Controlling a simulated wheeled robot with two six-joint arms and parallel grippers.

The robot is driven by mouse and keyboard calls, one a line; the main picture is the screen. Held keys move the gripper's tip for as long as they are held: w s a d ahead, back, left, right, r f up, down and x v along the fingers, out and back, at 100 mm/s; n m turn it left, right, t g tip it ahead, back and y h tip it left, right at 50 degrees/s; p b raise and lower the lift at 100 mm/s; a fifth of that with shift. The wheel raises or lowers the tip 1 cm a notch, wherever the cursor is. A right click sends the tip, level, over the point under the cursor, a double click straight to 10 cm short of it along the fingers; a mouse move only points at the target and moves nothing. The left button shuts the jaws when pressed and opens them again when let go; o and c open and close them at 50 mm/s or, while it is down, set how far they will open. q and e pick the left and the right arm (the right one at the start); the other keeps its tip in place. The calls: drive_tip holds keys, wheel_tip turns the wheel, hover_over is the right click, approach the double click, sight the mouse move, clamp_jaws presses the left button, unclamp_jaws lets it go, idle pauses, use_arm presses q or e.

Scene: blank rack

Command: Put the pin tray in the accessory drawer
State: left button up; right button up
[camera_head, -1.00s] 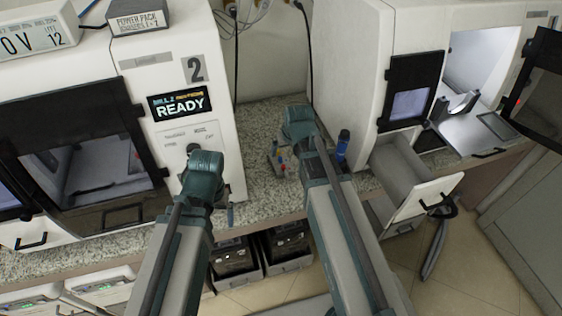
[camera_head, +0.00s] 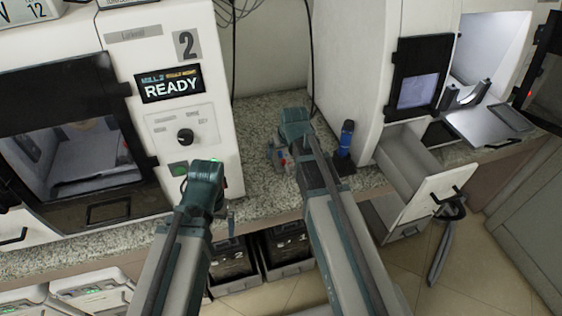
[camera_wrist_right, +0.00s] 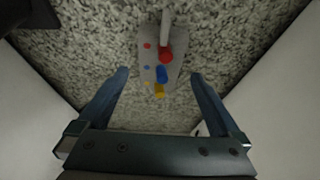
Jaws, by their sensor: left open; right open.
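The pin tray (camera_wrist_right: 147,62) is a small grey block with red, blue and yellow pins, lying on the speckled counter. In the head view the pin tray (camera_head: 278,160) shows just left of my right forearm, partly hidden. My right gripper (camera_wrist_right: 160,76) is open above the tray, fingers apart on either side of its near end, holding nothing. In the head view my right gripper (camera_head: 295,124) hangs over the counter between the two machines. My left gripper (camera_head: 205,172) is open in front of the left machine's panel. An open drawer (camera_head: 432,196), likely the accessory drawer, juts out below the right machine.
A blue-topped tool in a dark stand (camera_head: 346,142) stands on the counter right of my right gripper. The left machine (camera_head: 190,45) reads READY. The right machine's door (camera_head: 545,75) is open. Black bins (camera_head: 284,247) sit below the counter.

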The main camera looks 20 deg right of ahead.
sight(282, 156)
drive_tip(key=b+x, duration=0.4)
drive_tip(key=x, duration=0.1)
drive_tip(key=shift+w+f, duration=0.1)
drive_tip(key=c, duration=1.3)
